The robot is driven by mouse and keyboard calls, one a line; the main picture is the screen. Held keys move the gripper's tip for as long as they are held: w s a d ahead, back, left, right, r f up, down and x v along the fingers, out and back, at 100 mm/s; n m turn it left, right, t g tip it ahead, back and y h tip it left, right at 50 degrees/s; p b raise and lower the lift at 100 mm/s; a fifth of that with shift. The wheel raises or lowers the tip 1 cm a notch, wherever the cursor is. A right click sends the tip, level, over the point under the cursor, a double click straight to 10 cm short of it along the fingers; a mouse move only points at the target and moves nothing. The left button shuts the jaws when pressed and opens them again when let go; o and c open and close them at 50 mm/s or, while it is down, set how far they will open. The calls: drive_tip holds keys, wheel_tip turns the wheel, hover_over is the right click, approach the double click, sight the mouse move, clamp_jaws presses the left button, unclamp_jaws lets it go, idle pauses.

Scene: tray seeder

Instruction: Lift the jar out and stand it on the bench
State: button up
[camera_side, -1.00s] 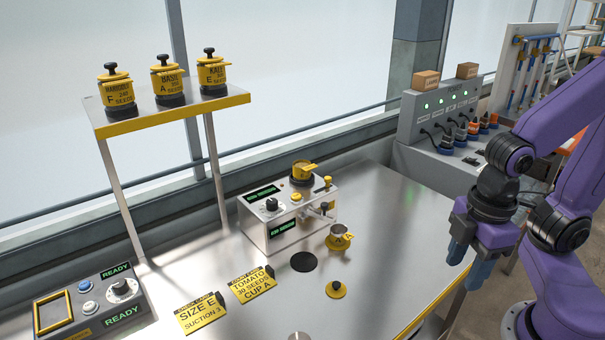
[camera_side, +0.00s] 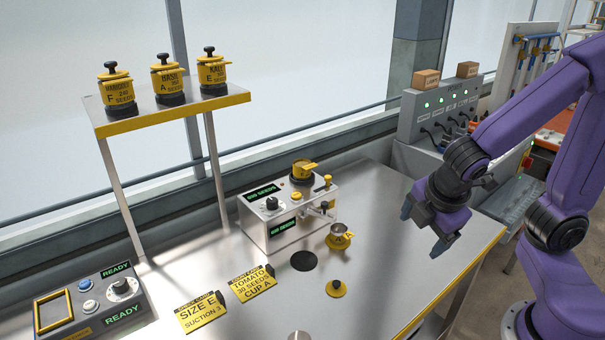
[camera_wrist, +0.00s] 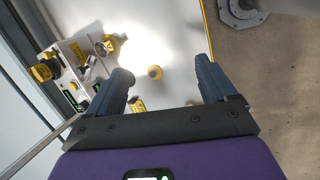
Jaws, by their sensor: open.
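A dark jar with a yellow collar and spout (camera_side: 302,173) sits in the top of a silver seed-counting machine (camera_side: 256,228). It also shows at the left of the wrist view (camera_wrist: 43,72). My gripper (camera_side: 421,232) is open and empty above the bench's right side, well right of the jar and apart from everything.
A dark round patch (camera_side: 303,261) marks the bench. Yellow cards (camera_side: 202,312) and a control box (camera_side: 90,304) are left. A shelf (camera_side: 175,114) holds several lidded jars. Bench right of the cup is clear.

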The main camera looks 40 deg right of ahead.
drive_tip(key=w+d+n+t+h, duration=0.25)
drive_tip(key=w+n+t, duration=0.35)
drive_tip(key=w, duration=1)
drive_tip(key=n+t, duration=0.3)
drive_tip(key=n, duration=0.7)
approach(308, 168)
drive_tip(key=shift+n+t+y, duration=0.3)
drive_tip(key=shift+y, duration=0.15)
drive_tip(key=x, duration=0.9)
drive_tip(key=shift+d+f, duration=0.2)
drive_tip(key=shift+d, duration=0.1)
drive_tip(key=shift+f+x, duration=0.2)
drive_tip(key=shift+x, duration=2.3)
drive_tip(key=shift+s+a, duration=0.1)
drive_tip(key=c, duration=1.1)
